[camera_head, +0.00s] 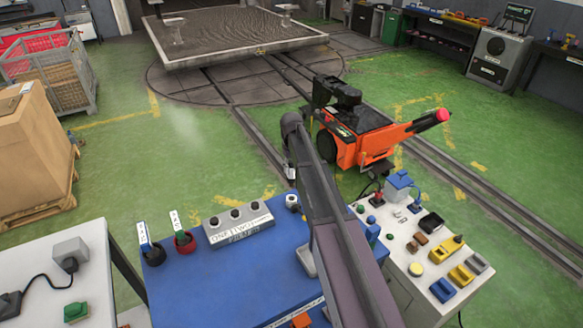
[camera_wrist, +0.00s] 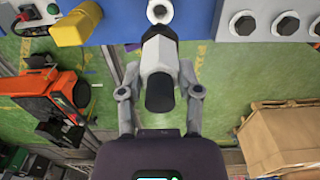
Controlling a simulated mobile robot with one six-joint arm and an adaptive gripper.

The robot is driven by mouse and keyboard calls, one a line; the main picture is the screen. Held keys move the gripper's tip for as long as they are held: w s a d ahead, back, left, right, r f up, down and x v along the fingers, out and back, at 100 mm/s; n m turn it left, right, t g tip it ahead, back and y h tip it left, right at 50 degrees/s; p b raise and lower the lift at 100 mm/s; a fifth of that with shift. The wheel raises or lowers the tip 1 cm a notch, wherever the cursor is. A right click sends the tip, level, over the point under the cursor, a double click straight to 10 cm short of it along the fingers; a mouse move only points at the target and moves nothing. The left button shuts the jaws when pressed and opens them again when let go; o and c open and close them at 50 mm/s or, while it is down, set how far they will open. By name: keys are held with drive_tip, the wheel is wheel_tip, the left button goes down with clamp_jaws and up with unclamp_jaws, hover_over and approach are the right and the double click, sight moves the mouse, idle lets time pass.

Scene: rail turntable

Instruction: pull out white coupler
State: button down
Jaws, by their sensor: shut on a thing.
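The white coupler (camera_wrist: 158,57) is in the wrist view, a white body with a dark collar and a black end. The fingers of my gripper (camera_wrist: 159,76) are shut on it from both sides. Its collar end points at a white ring with a dark centre (camera_wrist: 160,11) on the blue panel. The collar looks close to the ring, but I cannot tell whether they touch. In the head view my gripper (camera_head: 291,174) is small, above a white round fitting (camera_head: 292,203) on the blue bench (camera_head: 215,275).
A grey box with several black knobs (camera_head: 237,222) and red and black tagged parts stand left of the fitting. A white bench (camera_head: 440,295) with connectors is at right. An orange rail machine (camera_head: 365,140) stands behind.

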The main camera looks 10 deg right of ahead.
drive_tip(key=shift+r+p, duration=1.05)
drive_tip(key=shift+r, duration=0.25)
drive_tip(key=shift+f, duration=0.1)
